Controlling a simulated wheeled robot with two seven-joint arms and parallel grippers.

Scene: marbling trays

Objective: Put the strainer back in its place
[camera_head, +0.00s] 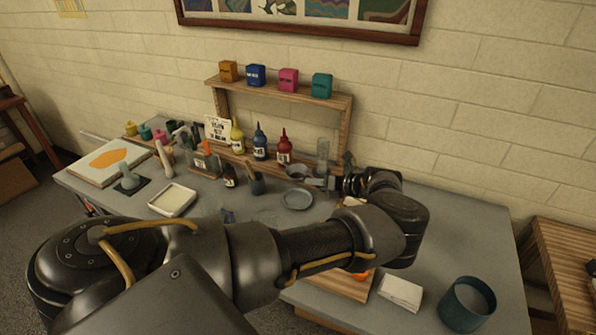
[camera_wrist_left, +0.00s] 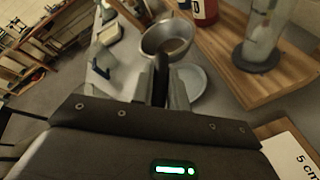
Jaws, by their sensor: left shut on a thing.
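The strainer (camera_head: 296,171) is a small grey metal bowl with a dark handle. In the left wrist view the strainer (camera_wrist_left: 168,40) shows just beyond my fingertips, its handle running back between the fingers. My left gripper (camera_head: 318,182) is shut on that handle, and the left wrist view shows the gripper (camera_wrist_left: 160,84) close up. The strainer is near the front of the wooden shelf (camera_head: 345,130). A round grey dish (camera_head: 297,199) lies on the table just nearer than the strainer; it also shows in the left wrist view (camera_wrist_left: 194,80). My right gripper is out of view.
Yellow (camera_head: 237,137), blue (camera_head: 260,143) and red (camera_head: 284,147) bottles stand at the shelf. A clear cylinder (camera_head: 323,154) stands at its right end. A cream tray (camera_head: 172,199) lies left. A teal pot (camera_head: 467,304) stands front right. The table's right back is clear.

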